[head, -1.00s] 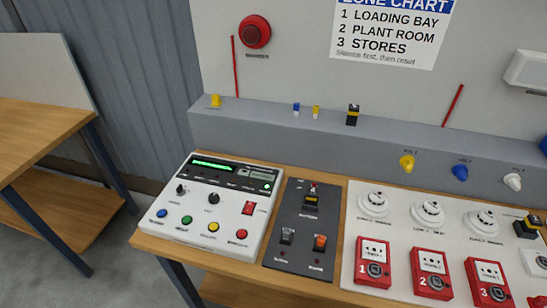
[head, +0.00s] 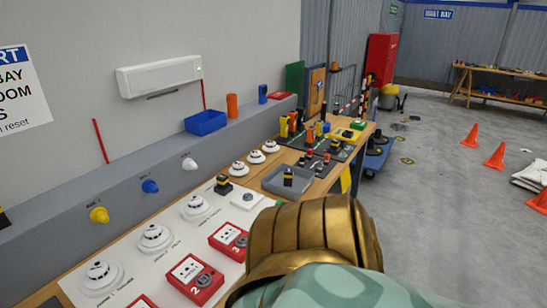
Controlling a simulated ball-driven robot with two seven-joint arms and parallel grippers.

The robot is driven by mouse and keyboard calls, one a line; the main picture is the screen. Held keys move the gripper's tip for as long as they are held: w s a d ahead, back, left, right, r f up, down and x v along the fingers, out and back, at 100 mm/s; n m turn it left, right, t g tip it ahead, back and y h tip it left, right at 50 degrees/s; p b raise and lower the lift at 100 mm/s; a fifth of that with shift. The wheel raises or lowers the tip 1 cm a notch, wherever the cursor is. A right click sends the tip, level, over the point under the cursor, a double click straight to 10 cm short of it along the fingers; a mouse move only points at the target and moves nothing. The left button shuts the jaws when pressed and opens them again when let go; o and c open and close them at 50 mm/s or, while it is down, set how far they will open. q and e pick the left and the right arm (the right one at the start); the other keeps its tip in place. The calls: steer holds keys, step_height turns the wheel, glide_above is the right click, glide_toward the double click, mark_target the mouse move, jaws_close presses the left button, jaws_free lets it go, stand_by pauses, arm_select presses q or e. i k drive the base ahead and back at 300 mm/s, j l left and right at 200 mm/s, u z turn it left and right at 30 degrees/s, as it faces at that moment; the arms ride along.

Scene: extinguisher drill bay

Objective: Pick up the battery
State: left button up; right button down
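A small black block with a yellow band (head: 223,185), which looks like a battery, stands on the white board behind the red call points. A similar black and yellow block (head: 288,177) stands in a grey tray (head: 269,185) farther along the bench. I cannot tell which of them is the battery the task names. Neither of my grippers shows. A gold and teal part of my arm fills the lower middle and covers part of the bench front.
Red call points (head: 196,277) and white detectors (head: 155,238) cover the near board. A blue bin (head: 206,122) and an orange cylinder (head: 232,106) stand on the ledge. Several bottles and blocks crowd the far bench end. Orange cones (head: 495,156) stand on the floor at right.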

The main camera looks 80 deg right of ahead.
mark_target(288, 172)
steer(key=z, duration=2.75)
